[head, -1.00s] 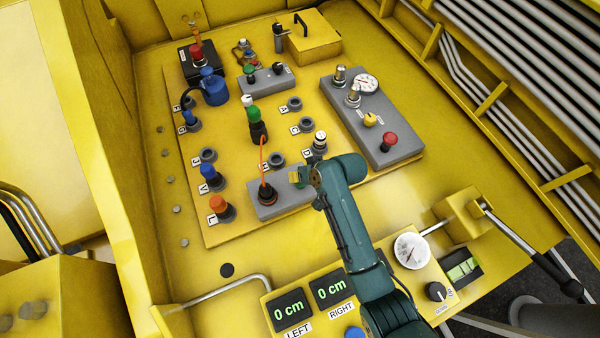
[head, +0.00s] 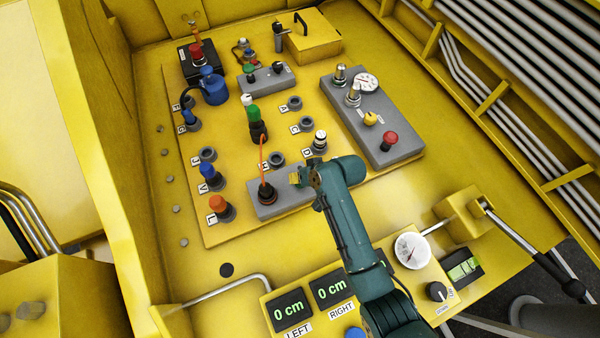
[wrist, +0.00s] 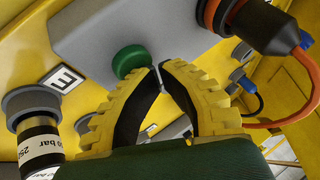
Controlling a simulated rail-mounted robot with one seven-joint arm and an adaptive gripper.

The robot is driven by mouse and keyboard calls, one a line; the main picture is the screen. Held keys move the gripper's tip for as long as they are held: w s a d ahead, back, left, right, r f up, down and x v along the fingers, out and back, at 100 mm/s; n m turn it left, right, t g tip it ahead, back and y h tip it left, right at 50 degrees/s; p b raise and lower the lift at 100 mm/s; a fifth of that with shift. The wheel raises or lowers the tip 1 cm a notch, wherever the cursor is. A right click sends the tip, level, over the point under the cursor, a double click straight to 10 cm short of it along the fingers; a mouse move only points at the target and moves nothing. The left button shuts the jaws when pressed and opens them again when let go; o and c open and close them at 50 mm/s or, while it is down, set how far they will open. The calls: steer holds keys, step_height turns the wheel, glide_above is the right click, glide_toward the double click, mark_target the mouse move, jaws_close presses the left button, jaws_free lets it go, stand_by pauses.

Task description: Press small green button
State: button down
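The small green button (wrist: 130,60) is a round green cap on the face of a grey box (wrist: 185,25) in the wrist view. My gripper (wrist: 161,68) has yellow ribbed fingers with dark inner pads. Their tips meet just right of the button, close to it; I cannot tell whether they touch it. The gripper holds nothing. In the head view my gripper (head: 300,178) is over the right end of the grey box (head: 275,207), and the button is hidden there.
A black and orange connector (head: 266,190) with an orange cable stands on the same box. A white-capped plug (head: 319,142) is close above my gripper. Another green button (head: 249,70) is on a farther grey box. A grey panel (head: 385,125) with a red button lies to the right.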

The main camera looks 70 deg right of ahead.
steer(key=shift+f, duration=0.15)
steer(key=shift+r+p, duration=0.85)
steer(key=shift+p, duration=0.05)
step_height(320, 180, up, 6)
steer(key=p, duration=0.6)
steer(key=shift+r, duration=0.1)
